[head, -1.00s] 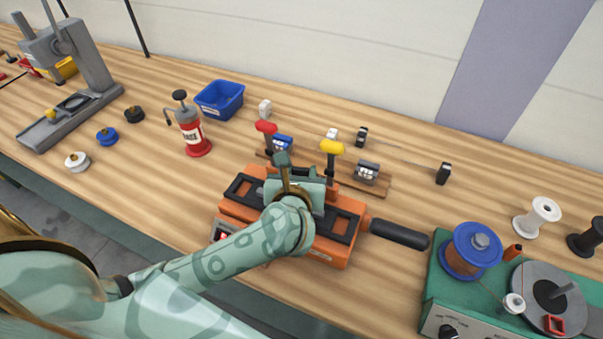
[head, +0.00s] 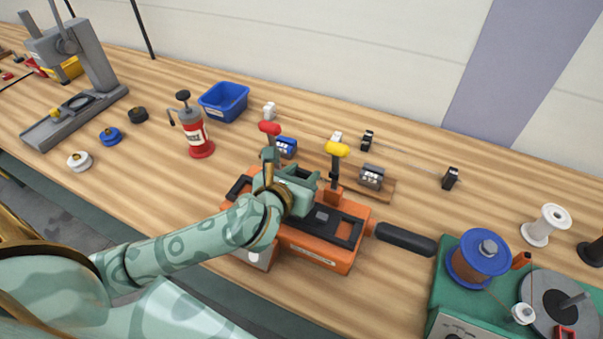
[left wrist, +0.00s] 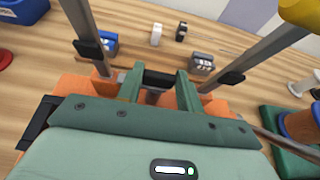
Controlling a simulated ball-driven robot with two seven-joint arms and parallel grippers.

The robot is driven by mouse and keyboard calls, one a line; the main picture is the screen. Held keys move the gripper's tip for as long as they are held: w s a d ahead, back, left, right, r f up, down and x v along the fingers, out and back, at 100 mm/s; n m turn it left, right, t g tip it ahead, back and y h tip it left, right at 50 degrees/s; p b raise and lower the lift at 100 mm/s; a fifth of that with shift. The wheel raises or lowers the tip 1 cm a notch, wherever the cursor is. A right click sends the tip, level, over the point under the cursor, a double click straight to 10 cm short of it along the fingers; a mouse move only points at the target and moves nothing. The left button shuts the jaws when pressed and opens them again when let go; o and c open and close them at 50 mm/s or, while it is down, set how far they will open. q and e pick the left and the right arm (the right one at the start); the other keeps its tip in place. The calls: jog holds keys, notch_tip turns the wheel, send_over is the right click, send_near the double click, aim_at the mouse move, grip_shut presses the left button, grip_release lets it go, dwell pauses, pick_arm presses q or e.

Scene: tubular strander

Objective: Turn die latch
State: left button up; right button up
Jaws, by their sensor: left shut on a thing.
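The orange die machine (head: 330,256) with black rails stands on the bench, with a red-knobbed lever (head: 269,128) and a yellow-knobbed lever (head: 337,149) upright at its back. My left gripper (head: 297,178) is over the machine's left half, between the levers. In the left wrist view its two green fingers (left wrist: 160,92) are shut on a short black bar (left wrist: 160,77), apparently the die latch. My arm and gripper hide this bar in the head view. My right gripper is not in view.
Small blue (head: 286,147) and grey (head: 371,177) counter blocks sit behind the machine. A black handle (head: 405,239) sticks out right, towards a green spool unit (head: 447,282). A red pump bottle (head: 197,142) and blue bin (head: 224,101) stand left. Bench in front is clear.

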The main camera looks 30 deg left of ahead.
pick_arm(q)
jog(key=o, duration=0.7)
jog(key=p+v, duration=0.6)
jog(key=v, duration=1)
jog(key=shift+r, duration=0.15)
jog(key=shift+s+d, duration=0.1)
